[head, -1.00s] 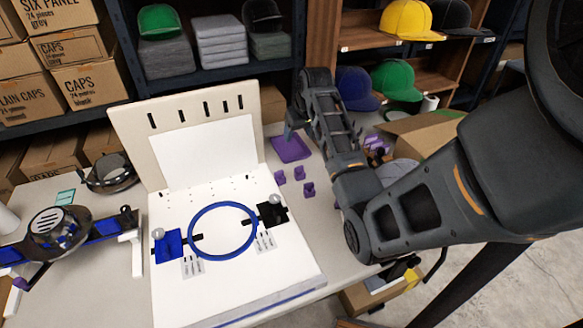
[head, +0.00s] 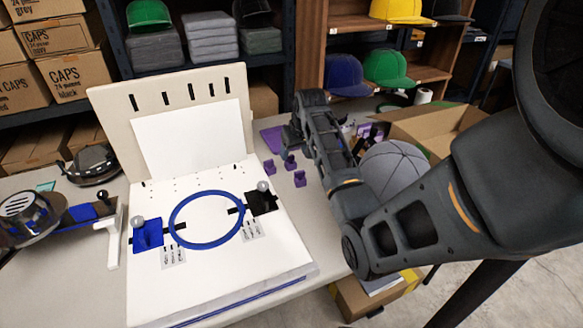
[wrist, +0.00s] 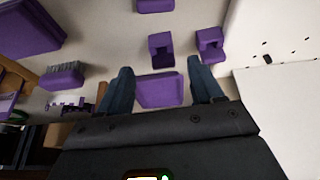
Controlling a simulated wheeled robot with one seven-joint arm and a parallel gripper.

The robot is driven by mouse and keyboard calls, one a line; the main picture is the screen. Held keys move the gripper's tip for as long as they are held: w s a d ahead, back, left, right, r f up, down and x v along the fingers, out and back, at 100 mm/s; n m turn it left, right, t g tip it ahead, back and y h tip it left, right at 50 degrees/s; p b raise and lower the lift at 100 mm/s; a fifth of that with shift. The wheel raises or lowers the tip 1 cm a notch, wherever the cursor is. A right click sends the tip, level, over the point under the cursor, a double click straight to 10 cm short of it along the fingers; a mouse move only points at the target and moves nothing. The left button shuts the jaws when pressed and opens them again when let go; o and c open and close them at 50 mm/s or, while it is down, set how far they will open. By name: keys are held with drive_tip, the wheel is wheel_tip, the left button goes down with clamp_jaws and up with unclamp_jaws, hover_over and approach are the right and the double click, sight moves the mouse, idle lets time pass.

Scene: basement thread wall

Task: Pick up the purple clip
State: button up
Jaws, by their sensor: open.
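Three small purple clips stand on the table right of the white board: one near my gripper (head: 290,162), one to its left (head: 270,166), one closer to the front (head: 299,179). I cannot tell which one the task means. In the wrist view two notched clips show beyond the fingertips, one in the middle (wrist: 161,50) and one at right (wrist: 210,44); another is cut off at the top edge (wrist: 155,5). My gripper (wrist: 157,72) is open and empty, pointing down above the table. A flat purple piece (wrist: 160,92) shows between its fingers, lower down.
The white board with a blue hoop (head: 207,192) lies left of the clips. A purple-backed brush (wrist: 63,76) and a purple tray (wrist: 25,22) lie at left in the wrist view. A grey cap (head: 394,168) and an open box (head: 435,128) stand right of my arm.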

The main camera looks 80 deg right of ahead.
sight(290, 159)
drive_tip(key=shift+a+f, duration=0.1)
drive_tip(key=shift+f, duration=0.7)
drive_tip(key=f, duration=0.1)
drive_tip(key=w+d+f, duration=0.2)
drive_tip(key=f, duration=0.1)
drive_tip(key=shift+w+d+f, duration=0.15)
drive_tip(key=shift+w+d, duration=0.15)
drive_tip(key=shift+w, duration=0.05)
drive_tip(key=shift+c, duration=0.3)
drive_tip(key=shift+s+a, duration=0.15)
drive_tip(key=shift+s, duration=0.05)
drive_tip(key=c, duration=1)
wheel_tip(290, 159, up, 10)
drive_tip(key=shift+r, duration=0.1)
